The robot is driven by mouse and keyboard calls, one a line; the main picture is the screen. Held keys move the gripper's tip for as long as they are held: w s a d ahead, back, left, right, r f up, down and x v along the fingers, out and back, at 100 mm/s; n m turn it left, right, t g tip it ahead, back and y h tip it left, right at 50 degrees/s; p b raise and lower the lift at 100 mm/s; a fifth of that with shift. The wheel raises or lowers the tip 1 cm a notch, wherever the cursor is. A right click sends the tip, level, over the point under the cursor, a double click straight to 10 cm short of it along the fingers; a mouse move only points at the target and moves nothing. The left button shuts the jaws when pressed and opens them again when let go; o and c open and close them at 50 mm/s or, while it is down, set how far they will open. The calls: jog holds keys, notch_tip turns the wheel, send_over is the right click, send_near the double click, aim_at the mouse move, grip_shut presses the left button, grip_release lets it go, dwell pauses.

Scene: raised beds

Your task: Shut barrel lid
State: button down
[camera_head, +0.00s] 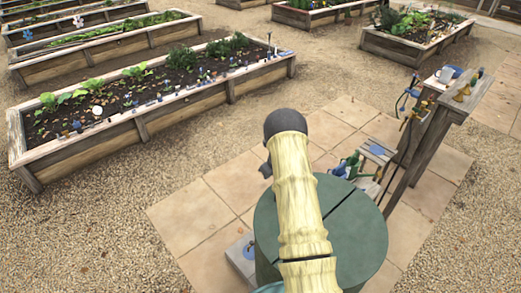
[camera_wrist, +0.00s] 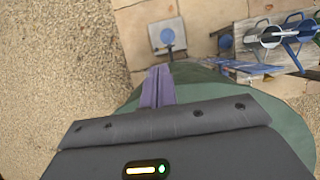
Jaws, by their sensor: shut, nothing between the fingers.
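The barrel's round dark green top (camera_head: 355,235) stands below and beside my arm in the head view. A dark straight seam crosses it, and it looks close to level. My pale arm hides its middle, so I cannot tell whether the lid is fully down. In the wrist view the green top (camera_wrist: 285,115) lies behind my gripper's dark body. My gripper (camera_wrist: 158,75) has its purple fingers together and empty, over the green edge. I cannot tell whether they touch it. The fingers are not clear in the head view.
A wooden potting bench (camera_head: 437,130) with pots and tools stands right of the barrel. A watering can (camera_head: 347,165) is near a small stand behind it. A pale square block with a blue disc (camera_wrist: 167,36) sits on the paving. A raised bed (camera_head: 150,105) lies at left; gravel is open between.

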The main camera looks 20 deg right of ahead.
jog(key=w+a+r+b, duration=0.2)
jog(key=w+r+b, duration=0.3)
jog(key=r, duration=0.3)
jog(key=shift+w+a+r, duration=0.15)
jog(key=shift+w+r, duration=0.05)
jog(key=shift+w, duration=0.55)
